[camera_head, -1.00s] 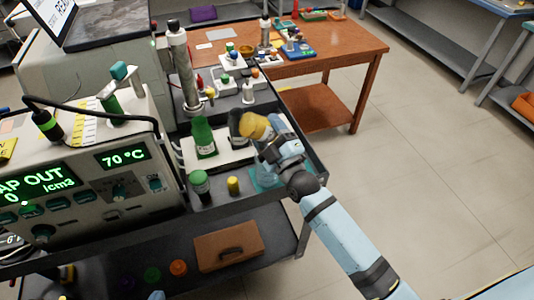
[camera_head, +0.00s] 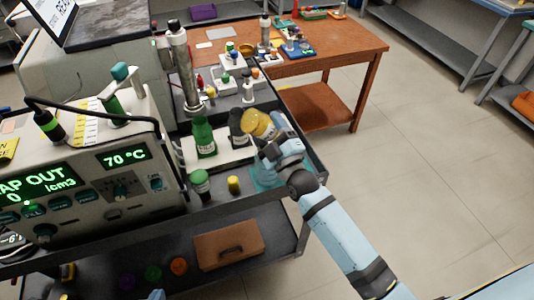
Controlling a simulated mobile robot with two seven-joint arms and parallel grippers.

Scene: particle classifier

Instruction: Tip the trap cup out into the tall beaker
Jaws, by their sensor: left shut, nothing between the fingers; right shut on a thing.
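The trap cup (camera_head: 257,123) is a yellow cup held above the right end of the cart's top in the head view. It looks tilted, and I cannot see what is in it. My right gripper (camera_head: 270,137) is shut on it. A clear, teal-tinted vessel (camera_head: 264,181), which looks like the tall beaker, stands below and is partly hidden by my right arm. I cannot tell whether the cup's mouth is directly over it. My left gripper is not in view; only a small light-blue piece shows at the bottom edge.
A green bottle (camera_head: 204,137), a dark bottle (camera_head: 237,124), a green-capped jar (camera_head: 200,184) and a small yellow cylinder (camera_head: 234,184) stand close by. The instrument (camera_head: 90,190) is at left. A wooden table (camera_head: 340,48) stands behind.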

